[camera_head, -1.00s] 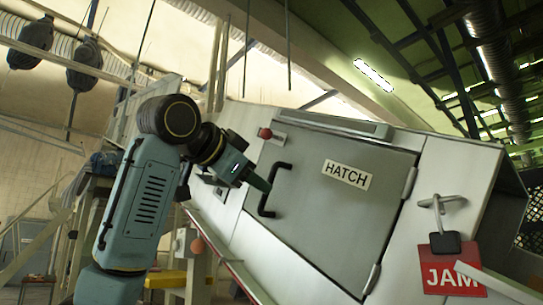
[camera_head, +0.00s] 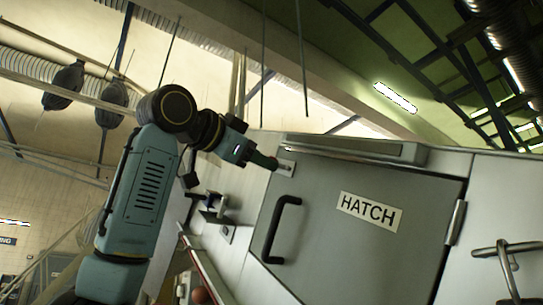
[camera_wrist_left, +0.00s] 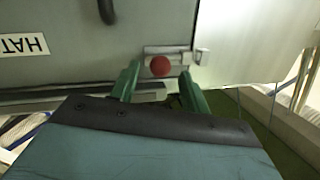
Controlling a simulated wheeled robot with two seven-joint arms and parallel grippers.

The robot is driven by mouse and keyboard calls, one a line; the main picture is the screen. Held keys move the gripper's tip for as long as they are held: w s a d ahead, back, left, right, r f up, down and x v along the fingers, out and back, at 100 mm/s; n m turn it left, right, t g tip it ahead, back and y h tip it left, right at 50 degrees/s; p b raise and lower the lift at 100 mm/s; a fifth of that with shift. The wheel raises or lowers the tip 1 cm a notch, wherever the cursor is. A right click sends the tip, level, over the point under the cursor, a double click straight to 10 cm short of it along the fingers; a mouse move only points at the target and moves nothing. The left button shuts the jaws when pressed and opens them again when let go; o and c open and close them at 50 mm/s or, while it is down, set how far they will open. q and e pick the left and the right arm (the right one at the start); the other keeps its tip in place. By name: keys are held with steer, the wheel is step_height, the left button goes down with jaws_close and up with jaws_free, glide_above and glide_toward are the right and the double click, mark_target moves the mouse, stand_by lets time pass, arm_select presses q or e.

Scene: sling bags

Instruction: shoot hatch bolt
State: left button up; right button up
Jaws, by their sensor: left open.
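The grey hatch door (camera_head: 345,235), with a HATCH label (camera_head: 369,212) and a black handle (camera_head: 280,230), is set in a pale tilted housing. The bolt (camera_head: 286,168) is at the door's upper left corner. In the left wrist view its red knob (camera_wrist_left: 160,66) stands on a metal plate, with a small keeper bracket (camera_wrist_left: 202,57) beside it. My left gripper (camera_head: 268,161) is at the bolt. Its open green fingers (camera_wrist_left: 160,75) are on either side of the knob; contact cannot be told. In the head view the gripper mostly hides the knob. My right gripper is out of view.
A hinge (camera_head: 455,222) is on the door's right edge. A grey ledge (camera_head: 355,149) runs above the door, close to the bolt. A bracket (camera_head: 212,205) sits left of the door.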

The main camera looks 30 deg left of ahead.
arm_select(q)
steer(key=w, duration=0.2)
steer(key=w+p, duration=0.1)
steer(key=shift+w+d+r, duration=0.1)
steer(key=shift+w+d, duration=0.1)
steer(key=shift+d, duration=0.05)
steer(key=shift+w, duration=0.4)
steer(key=shift+c, duration=0.3)
jaws_close()
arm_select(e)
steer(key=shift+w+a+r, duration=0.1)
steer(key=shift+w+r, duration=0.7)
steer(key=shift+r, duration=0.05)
